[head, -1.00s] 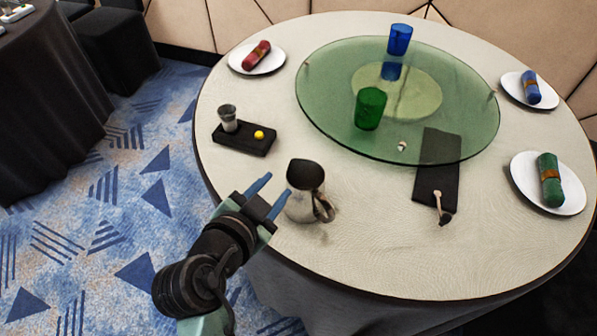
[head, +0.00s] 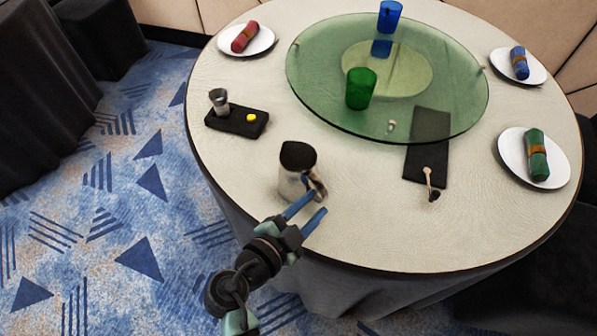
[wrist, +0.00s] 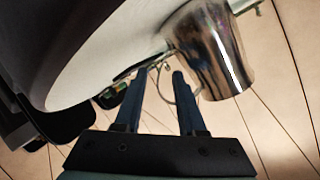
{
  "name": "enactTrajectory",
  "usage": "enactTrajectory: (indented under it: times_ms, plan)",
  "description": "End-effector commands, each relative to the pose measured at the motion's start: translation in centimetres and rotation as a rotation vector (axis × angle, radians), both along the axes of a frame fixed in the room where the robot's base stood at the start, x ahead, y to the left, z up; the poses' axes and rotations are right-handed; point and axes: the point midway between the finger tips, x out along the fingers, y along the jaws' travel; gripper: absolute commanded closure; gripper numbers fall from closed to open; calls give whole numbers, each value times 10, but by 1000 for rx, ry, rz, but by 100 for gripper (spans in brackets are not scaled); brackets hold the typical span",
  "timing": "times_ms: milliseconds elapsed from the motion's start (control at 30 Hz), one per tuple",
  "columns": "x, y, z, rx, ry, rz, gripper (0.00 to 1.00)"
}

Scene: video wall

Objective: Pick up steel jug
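The steel jug (head: 293,186) stands upright on the round table near its front left edge, dark inside, with its handle toward the lower right. My gripper (head: 318,201) is open, with its two blue fingers close to the handle in the head view. In the wrist view the shiny jug (wrist: 213,52) is at the upper right, and its thin handle loop shows between and just past my gripper's fingertips (wrist: 160,72). I cannot tell whether the handle is between the fingers or just ahead of them. Nothing is held.
The round table (head: 370,235) has bare room right of the jug. A black tray (head: 236,121) with a small metal cup lies behind left. A green glass turntable (head: 310,95) bears a green cup (head: 361,88) and a blue cup (head: 390,16). A dark mat (head: 428,140) lies right.

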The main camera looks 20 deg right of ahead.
Motion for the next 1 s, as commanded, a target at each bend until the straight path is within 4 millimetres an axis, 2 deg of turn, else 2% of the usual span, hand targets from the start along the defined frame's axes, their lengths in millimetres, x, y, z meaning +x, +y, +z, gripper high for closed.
enactTrajectory:
  times_ms: [167,400,733,767,967,1000]
  plan:
    - [6,-12,-2,0,1,-3,61]
    - [25,-40,-11,0,1,-1,61]
    - [30,-46,-14,1,0,1,61]
    - [30,-46,-14,1,0,1,64]
    - [30,-46,-14,1,0,1,100]
    - [30,-46,-14,1,0,1,100]
